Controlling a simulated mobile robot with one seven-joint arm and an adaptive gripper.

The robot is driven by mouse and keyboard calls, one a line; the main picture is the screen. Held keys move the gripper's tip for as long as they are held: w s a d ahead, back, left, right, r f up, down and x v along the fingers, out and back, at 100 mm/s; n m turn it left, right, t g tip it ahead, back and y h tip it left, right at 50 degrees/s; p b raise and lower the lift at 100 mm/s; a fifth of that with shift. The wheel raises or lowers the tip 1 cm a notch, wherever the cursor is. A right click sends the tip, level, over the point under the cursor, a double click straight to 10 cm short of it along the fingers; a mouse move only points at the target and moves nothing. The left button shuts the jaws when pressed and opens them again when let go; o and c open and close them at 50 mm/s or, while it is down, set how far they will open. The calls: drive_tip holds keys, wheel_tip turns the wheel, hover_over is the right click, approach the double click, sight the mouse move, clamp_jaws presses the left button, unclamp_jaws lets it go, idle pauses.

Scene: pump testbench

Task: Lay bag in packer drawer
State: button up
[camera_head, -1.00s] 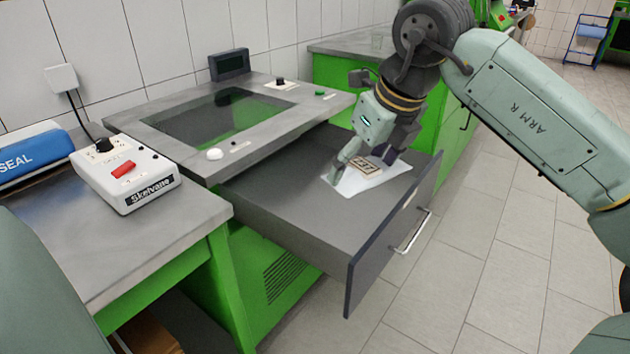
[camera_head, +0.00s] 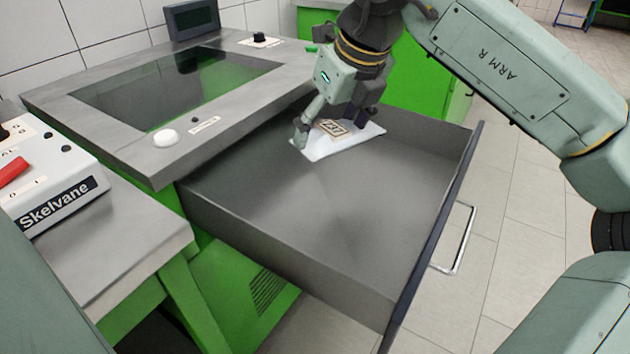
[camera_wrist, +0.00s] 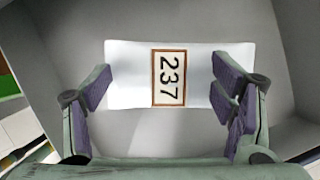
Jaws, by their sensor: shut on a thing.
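The bag (camera_head: 342,144) is a flat white packet with a framed label reading 237. My gripper (camera_head: 338,132) is shut on it, with fingers at its left and right ends. In the wrist view, the bag (camera_wrist: 208,92) lies level between the purple-padded fingers of my gripper (camera_wrist: 163,88). The packer drawer (camera_head: 330,215) is a grey open tray pulled out from under the packer. The bag is over the far part of its floor. I cannot tell whether the bag touches the floor.
The packer top (camera_head: 120,145) with its dark glass window overhangs the drawer's left side. The drawer handle (camera_head: 460,240) is at the right. A white Skelvane box (camera_head: 50,175) sits on the bench at left. The near part of the drawer is empty.

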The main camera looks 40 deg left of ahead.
sight(323, 189)
wheel_tip(323, 189, down, 10)
idle(0.5)
drive_tip(key=shift+b, duration=0.3)
drive_tip(key=shift+f, duration=0.15)
drive_tip(key=o, duration=1.3)
drive_tip(key=shift+d+r, duration=0.1)
drive_tip(key=shift+r, duration=0.3)
drive_tip(key=v, duration=1.1)
drive_tip(key=shift+s+d+r+p, duration=0.1)
drive_tip(key=shift+d+r+p, duration=0.1)
drive_tip(key=shift+p, duration=0.2)
